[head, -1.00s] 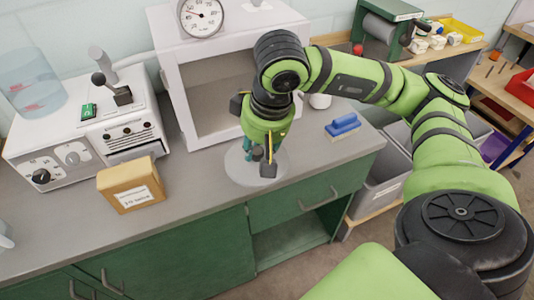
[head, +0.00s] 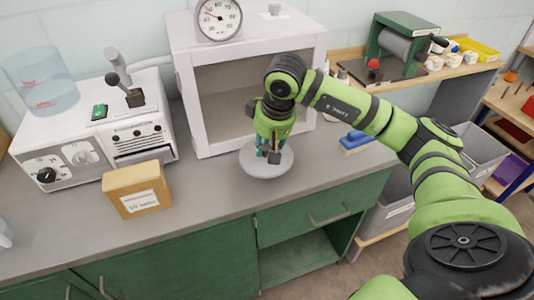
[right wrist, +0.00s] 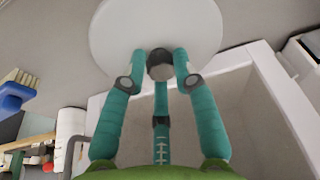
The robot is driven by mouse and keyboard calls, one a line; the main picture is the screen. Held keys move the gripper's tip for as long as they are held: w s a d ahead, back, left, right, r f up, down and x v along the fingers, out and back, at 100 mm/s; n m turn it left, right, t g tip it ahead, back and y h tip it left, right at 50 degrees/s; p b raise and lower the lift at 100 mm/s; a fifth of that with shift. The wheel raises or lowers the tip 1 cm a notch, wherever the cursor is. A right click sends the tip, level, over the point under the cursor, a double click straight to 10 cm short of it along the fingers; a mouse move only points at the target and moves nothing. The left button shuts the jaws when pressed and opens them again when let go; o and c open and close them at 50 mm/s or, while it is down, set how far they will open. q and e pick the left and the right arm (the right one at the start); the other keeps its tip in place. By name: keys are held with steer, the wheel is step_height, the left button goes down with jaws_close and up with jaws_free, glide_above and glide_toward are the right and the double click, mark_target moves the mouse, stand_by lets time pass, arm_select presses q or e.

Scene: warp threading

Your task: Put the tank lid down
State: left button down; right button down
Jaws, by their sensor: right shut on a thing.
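The tank lid is a round pale grey disc (head: 262,168) with a dark knob. It is low over the grey counter, in front of the white cabinet; I cannot tell whether it touches the counter. My right gripper (head: 270,156) points down, shut on the knob. In the right wrist view the teal fingers (right wrist: 160,66) close around the knob, and the disc (right wrist: 155,22) lies flat beyond them. A clear cylindrical tank (head: 42,80) stands on the white machine at the left. My left gripper is not in view.
The open-fronted white cabinet (head: 183,75) stands behind the lid, with a dial gauge on top. A cardboard box (head: 137,188) is to the left and a blue brush (head: 357,142) to the right. Counter (head: 205,192) between box and lid is clear.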

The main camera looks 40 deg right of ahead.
steer(key=x, duration=0.2)
steer(key=p+x, duration=0.1)
steer(key=shift+s+f, duration=0.25)
steer(key=shift+f, duration=0.4)
steer(key=c, duration=1)
jaws_free()
steer(key=shift+f, duration=0.1)
steer(key=b+v, duration=0.1)
steer(key=v, duration=1.1)
